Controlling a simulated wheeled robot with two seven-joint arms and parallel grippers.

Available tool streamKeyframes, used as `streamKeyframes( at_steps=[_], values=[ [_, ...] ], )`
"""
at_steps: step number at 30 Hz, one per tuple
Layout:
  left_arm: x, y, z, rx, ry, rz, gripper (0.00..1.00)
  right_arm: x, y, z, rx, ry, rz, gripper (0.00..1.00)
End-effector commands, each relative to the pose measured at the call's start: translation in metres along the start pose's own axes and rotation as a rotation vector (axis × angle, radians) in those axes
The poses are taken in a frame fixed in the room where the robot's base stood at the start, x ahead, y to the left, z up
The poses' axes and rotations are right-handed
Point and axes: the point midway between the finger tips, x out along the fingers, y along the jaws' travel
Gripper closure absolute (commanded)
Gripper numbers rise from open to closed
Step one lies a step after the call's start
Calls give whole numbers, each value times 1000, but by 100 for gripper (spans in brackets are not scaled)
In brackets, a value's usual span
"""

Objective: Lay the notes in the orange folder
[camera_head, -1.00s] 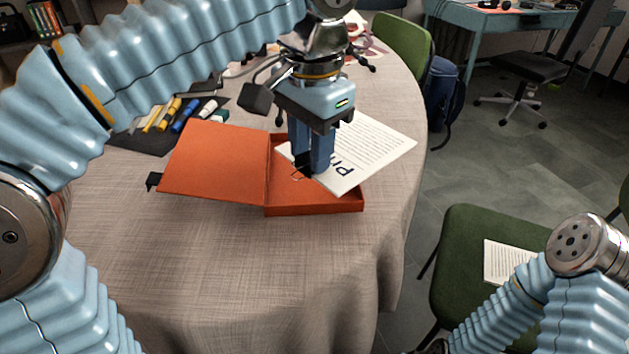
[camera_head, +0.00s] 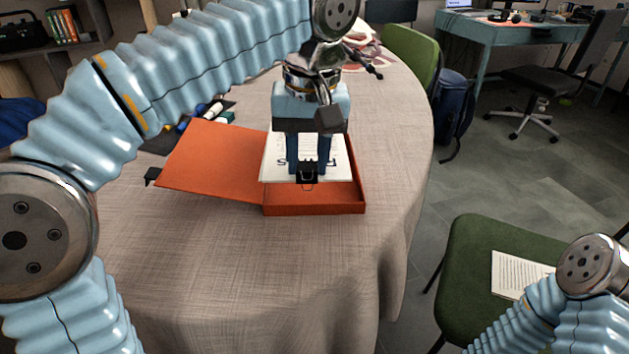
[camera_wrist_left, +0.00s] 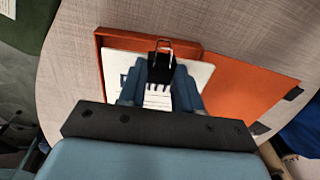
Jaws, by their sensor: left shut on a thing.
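The orange folder (camera_head: 215,165) lies open on the round table, its lid spread to the left and its shallow box part on the right. The notes (camera_head: 275,160), white printed sheets with a black binder clip (camera_head: 307,173), are over the box part. My left gripper (camera_head: 308,168) points down and is shut on the clip of the notes. My right gripper is out of view.
The round table (camera_head: 200,270) has a grey cloth, with free room in front of the folder. Pens and a dark mat (camera_head: 160,143) lie behind the lid. A green chair (camera_head: 470,260) with a printed sheet (camera_head: 520,274) stands at the right.

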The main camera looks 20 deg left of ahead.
Motion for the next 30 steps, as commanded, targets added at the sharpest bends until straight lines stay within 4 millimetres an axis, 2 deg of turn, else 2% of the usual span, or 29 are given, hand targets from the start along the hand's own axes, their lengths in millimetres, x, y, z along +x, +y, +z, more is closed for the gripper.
streamKeyframes(
  at_steps=[1, 7, 11, 15, 28, 29, 30],
  values=[
    [9, 3, -5, 0, -2, -2, 100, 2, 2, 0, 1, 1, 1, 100],
    [24, 7, -16, -1, -1, -1, 100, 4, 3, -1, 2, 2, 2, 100],
    [43, 14, -28, 0, -1, -2, 100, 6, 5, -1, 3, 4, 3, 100],
    [66, 14, -25, 1, -1, -1, 100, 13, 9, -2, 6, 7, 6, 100],
    [74, 15, -25, 1, 0, 0, 100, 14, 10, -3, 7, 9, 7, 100],
    [74, 15, -25, 1, 0, 0, 65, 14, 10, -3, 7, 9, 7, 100],
    [73, 15, -25, 1, 0, 0, 59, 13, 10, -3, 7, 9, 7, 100]
  ],
)
